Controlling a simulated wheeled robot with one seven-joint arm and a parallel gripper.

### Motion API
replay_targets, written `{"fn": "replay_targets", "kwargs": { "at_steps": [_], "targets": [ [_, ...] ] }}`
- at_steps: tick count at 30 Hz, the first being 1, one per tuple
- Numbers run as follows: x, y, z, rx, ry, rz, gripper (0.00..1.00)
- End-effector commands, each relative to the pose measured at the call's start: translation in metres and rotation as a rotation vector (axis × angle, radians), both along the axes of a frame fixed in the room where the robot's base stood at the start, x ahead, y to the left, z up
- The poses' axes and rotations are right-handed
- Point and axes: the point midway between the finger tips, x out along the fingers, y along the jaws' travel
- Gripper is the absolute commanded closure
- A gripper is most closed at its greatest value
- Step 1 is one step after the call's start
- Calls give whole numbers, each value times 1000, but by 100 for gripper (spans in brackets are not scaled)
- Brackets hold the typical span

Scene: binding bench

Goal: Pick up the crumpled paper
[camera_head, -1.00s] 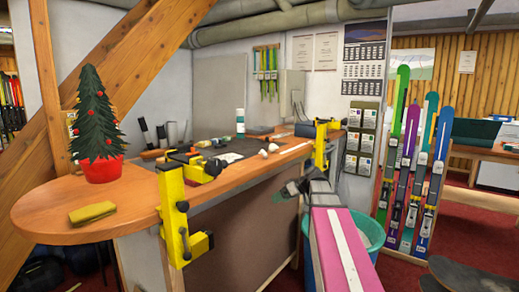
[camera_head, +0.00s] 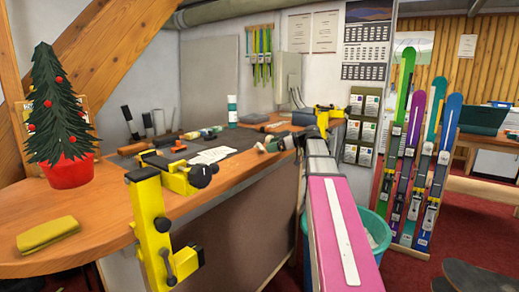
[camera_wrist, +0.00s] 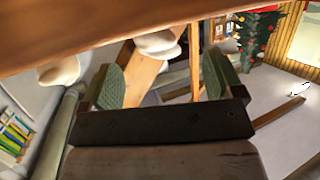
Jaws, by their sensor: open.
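Two pale rounded lumps show in the wrist view, which is upside down. One lump (camera_wrist: 155,43) lies beyond the gap between my fingers and the other (camera_wrist: 58,72) lies to the left. Both rest on the orange bench top (camera_wrist: 100,25); either could be the crumpled paper, and I cannot tell which. My gripper (camera_wrist: 162,78) is open, with green pads apart and nothing between them. In the head view my gripper (camera_head: 275,144) is at the bench's right part, and it largely hides the lumps.
A yellow vise (camera_head: 155,225) is clamped at the bench's front edge, with another yellow clamp (camera_head: 322,112) at the far right. A small tree in a red pot (camera_head: 68,172) and a yellow sponge-like block (camera_head: 47,234) stand left. A teal bin (camera_head: 378,232) is below right.

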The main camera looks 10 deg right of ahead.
Motion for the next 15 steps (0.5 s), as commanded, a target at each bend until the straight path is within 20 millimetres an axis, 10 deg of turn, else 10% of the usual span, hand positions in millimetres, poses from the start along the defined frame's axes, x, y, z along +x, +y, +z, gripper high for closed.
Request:
{"fn": "replay_targets", "kwargs": {
  "at_steps": [15],
  "targets": [
    [24, 48, -11, 1, 1, 2, 13]
  ]
}}
